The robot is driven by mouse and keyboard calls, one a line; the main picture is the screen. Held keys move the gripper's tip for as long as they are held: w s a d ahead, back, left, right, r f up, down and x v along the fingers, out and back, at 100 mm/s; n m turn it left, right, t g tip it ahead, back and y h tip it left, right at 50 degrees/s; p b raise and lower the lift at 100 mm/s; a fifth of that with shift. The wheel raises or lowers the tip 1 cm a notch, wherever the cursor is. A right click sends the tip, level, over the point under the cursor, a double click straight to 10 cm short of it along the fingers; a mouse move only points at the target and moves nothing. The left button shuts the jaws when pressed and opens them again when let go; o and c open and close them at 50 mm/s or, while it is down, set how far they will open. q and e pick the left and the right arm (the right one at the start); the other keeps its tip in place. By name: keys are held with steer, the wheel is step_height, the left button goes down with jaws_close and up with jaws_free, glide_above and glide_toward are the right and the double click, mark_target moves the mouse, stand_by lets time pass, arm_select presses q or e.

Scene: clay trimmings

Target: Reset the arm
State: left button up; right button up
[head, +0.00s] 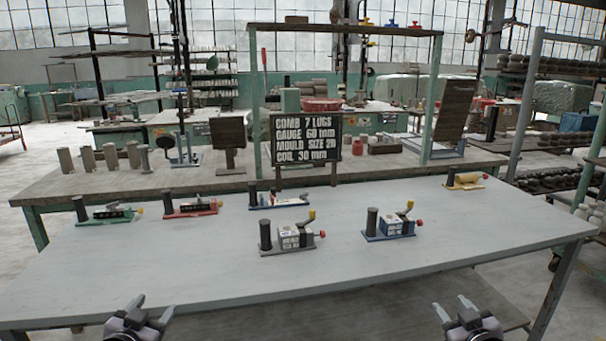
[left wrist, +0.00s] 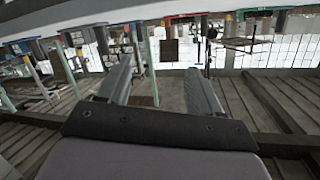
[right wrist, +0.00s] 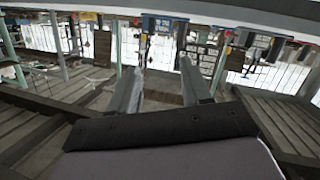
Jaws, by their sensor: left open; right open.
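My left gripper (head: 141,311) is at the lower left of the head view, at the near edge of the grey table (head: 330,225). It is open and empty; its two spread fingers also show in the left wrist view (left wrist: 158,88). My right gripper (head: 455,310) is at the lower right of the head view, near the same edge. It is open and empty, and its fingers stand apart in the right wrist view (right wrist: 160,85). Neither gripper touches any of the small devices on the table.
Several small devices stand on the table: green (head: 107,215), red (head: 192,208), dark blue (head: 278,201), grey (head: 290,238), blue (head: 392,226) and yellow (head: 466,181). A black lettered sign (head: 306,139) stands behind them. The table's near part is clear.

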arm_select(q)
steer(key=s+d+f+g, duration=0.1)
steer(key=s+d+f, duration=0.2)
steer(key=s, duration=0.7)
steer(key=s+d+f+g+h, duration=0.1)
steer(key=s+d+f, duration=0.3)
steer(key=s+f, duration=0.4)
steer(key=s+d+f+g+h, duration=0.1)
steer(key=s+d+f+g, duration=0.2)
steer(key=s, duration=0.9)
step_height(320, 180, down, 3)
steer(key=shift+s+d+r+n, duration=0.15)
steer(key=shift+s+d+n, duration=0.2)
steer(key=shift+d, duration=0.35)
arm_select(e)
steer(key=s+a+f+g, duration=0.1)
steer(key=s+a+f, duration=0.2)
steer(key=s, duration=0.7)
steer(key=s+a+f+g+y, duration=0.1)
steer(key=s+a+f, duration=0.3)
steer(key=s+f, duration=0.4)
steer(key=s+a+f+g+y, duration=0.1)
steer(key=s+a+f+g, duration=0.2)
steer(key=s, duration=0.9)
step_height(320, 180, down, 3)
steer(key=shift+s+a+r+m, duration=0.15)
steer(key=shift+s+a+m, duration=0.2)
steer(key=shift+a, duration=0.35)
